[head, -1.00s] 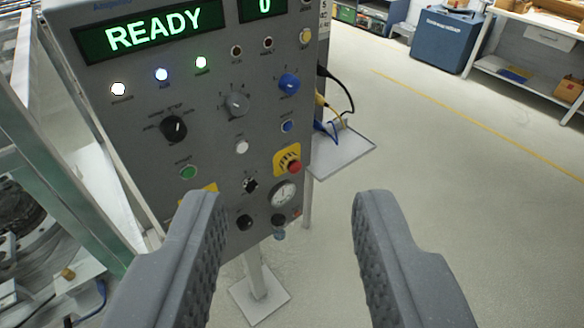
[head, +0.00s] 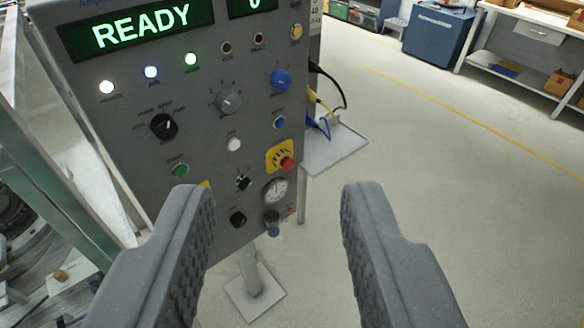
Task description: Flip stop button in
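The grey control panel (head: 205,60) stands on a post at the left, with a lit READY display (head: 125,30). A red stop button (head: 287,164) sits on a yellow plate (head: 273,153) near the panel's lower right edge. A green button (head: 180,170) is at the lower left of the panel. My gripper (head: 278,215) is open and empty. The left finger covers part of the panel's lower left.
Several knobs, including a blue one (head: 280,79), and a gauge (head: 276,189) are on the panel. A small shelf with cables (head: 335,145) juts out behind it. A glass-sided frame (head: 75,190) stands at the left.

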